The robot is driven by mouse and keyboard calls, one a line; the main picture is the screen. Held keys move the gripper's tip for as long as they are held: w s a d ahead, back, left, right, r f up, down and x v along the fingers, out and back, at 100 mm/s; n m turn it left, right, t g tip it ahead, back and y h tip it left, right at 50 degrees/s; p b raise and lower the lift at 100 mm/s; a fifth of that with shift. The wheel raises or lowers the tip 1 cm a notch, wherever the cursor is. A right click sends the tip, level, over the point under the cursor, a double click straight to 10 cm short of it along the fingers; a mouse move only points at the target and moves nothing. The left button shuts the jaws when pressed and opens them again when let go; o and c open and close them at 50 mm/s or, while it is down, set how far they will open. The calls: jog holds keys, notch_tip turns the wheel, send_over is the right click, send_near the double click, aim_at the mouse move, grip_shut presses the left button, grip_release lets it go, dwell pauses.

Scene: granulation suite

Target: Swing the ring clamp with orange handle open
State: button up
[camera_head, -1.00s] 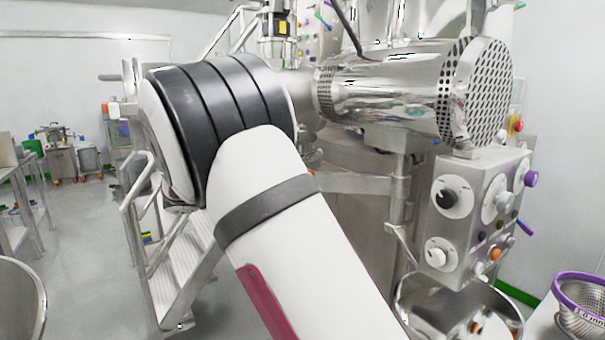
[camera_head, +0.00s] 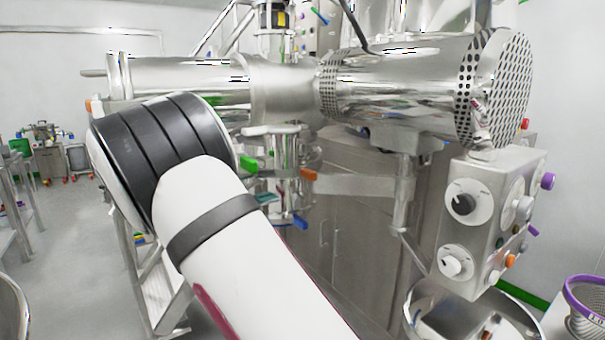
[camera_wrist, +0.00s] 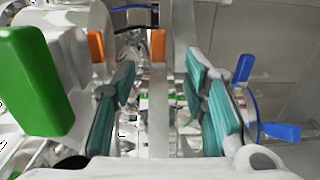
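An orange handle (camera_head: 309,175) shows below the big steel cylinder in the head view. In the wrist view one orange handle (camera_wrist: 96,46) is at upper left and a second orange piece (camera_wrist: 158,45) is near top centre; I cannot tell which belongs to the ring clamp. The clamp's ring is not clearly visible. My gripper (camera_wrist: 160,100) is open, its teal pads apart on either side of a grey upright bar (camera_wrist: 158,125); I cannot tell if they touch it. In the head view my gripper (camera_head: 278,198) is small, partly hidden behind my arm.
A green handle (camera_wrist: 36,82) is close at left in the wrist view; blue handles (camera_wrist: 281,132) lie at right. A steel bracket arm (camera_head: 365,185) and a control box (camera_head: 490,220) stand right of my gripper. A perforated cylinder (camera_head: 495,85) is above.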

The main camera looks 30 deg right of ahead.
aim_at(306, 175)
jog(key=d, duration=0.4)
jog(key=w+d+p, duration=0.1)
jog(key=d, duration=0.8)
jog(key=shift+w+d+p, duration=0.25)
jog(key=shift+p, duration=0.15)
grip_shut()
